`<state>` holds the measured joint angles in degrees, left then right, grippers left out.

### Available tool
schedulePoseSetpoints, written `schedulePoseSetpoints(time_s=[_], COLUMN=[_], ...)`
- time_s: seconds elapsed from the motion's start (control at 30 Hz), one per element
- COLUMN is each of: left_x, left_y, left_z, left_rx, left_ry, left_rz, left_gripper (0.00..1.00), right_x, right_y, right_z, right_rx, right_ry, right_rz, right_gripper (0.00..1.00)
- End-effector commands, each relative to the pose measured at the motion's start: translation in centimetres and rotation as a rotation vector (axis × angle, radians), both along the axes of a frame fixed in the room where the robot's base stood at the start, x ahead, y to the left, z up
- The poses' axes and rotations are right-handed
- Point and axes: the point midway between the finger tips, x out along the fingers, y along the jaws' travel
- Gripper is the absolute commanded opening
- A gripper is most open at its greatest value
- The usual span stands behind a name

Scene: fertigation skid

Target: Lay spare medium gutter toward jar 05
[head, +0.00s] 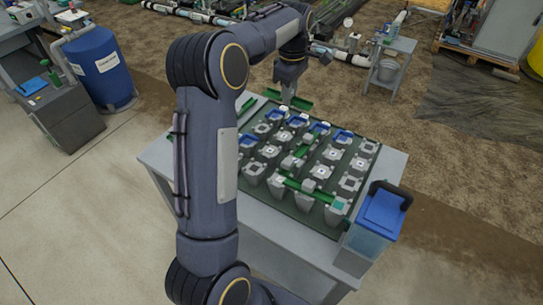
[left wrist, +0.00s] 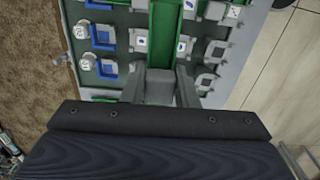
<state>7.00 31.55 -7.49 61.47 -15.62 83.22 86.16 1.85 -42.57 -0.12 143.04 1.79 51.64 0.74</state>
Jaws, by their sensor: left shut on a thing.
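My left gripper (head: 289,88) is above the far side of the jar board and shut on a green gutter (head: 301,102). In the left wrist view the fingers (left wrist: 160,88) pinch the green gutter (left wrist: 165,32), which runs away from them over the jars. I cannot tell whether it touches anything below. The green board (head: 322,228) carries rows of grey square-topped jars (head: 320,172), some with blue corner pieces (head: 343,136). Other green gutters (head: 300,188) lie across jars nearer me. Jar numbers are too small to read, so I cannot pick out jar 05. My right gripper is not in view.
The board sits on a grey table (head: 393,163). A blue-lidded bin (head: 380,214) with a dark handle stands at its right corner. A blue barrel (head: 100,66) stands at left, and a small side table (head: 397,46) with a bucket at the back. My left arm hides the board's left part.

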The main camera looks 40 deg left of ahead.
Motion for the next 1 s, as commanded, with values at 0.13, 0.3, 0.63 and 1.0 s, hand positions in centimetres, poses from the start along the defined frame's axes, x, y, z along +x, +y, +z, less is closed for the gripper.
schedulePoseSetpoints(time_s=[0.13, 0.3, 0.63, 1.0], left_x=[-5.3, -10.9, -15.9, -9.9], left_y=[-2.3, -4.6, -6.4, -1.3], left_z=[-0.2, -1.1, -2.8, -6.4], left_rx=[-0.001, 0.000, 0.003, 0.003], left_ry=[-0.004, -0.007, -0.009, -0.004], left_rz=[-0.005, -0.015, -0.028, -0.025], left_gripper=[0.03, 0.03, 0.03, 0.03], right_x=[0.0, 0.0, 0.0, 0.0], right_y=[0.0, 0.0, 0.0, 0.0], right_z=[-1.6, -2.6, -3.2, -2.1], right_rx=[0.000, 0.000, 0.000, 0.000], right_ry=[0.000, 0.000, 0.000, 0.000], right_rz=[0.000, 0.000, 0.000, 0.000], right_gripper=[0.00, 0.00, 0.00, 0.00])
